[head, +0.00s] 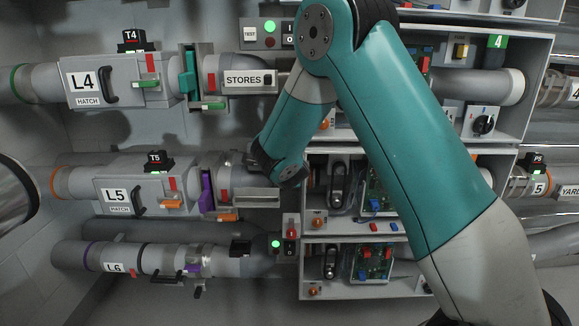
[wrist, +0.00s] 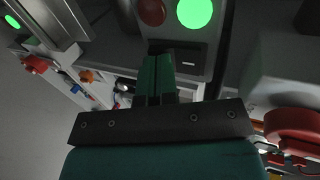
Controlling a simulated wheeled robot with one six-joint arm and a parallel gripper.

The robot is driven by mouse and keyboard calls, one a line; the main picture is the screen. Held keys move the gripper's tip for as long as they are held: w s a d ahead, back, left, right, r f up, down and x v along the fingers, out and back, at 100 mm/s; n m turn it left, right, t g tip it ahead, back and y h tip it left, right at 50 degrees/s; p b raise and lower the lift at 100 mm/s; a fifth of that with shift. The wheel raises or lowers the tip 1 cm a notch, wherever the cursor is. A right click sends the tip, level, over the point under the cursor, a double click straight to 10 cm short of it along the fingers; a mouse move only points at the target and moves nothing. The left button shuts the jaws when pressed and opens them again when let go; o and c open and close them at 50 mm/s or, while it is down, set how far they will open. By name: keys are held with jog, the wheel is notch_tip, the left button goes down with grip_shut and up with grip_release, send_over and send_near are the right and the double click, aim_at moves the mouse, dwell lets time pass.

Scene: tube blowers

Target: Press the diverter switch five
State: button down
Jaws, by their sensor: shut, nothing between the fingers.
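My gripper (wrist: 157,60) is shut and empty in the wrist view, its two green fingers side by side. The fingertips point at a grey panel (wrist: 173,31) with a dark red lamp (wrist: 152,12) and a lit green lamp (wrist: 194,12). A dark plate (wrist: 180,58) on the panel lies just behind the fingertips; I cannot tell if they touch. No number shows on this panel, so I cannot tell if it is diverter switch five. In the head view my wrist is by the L5 tube (head: 76,181), and my fingers are not clearly visible.
The L5 hatch box (head: 131,186), with orange and purple levers, stands left of my wrist. A STORES plate (head: 243,79) is above. Open cabinets with circuit boards (head: 375,262) are at right. A red round part (wrist: 295,125) is close at right in the wrist view.

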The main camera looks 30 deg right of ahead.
jog(key=shift+w+b, duration=0.15)
jog(key=shift+b, duration=1)
jog(key=shift+d+r, duration=0.1)
jog(key=shift+r, duration=0.75)
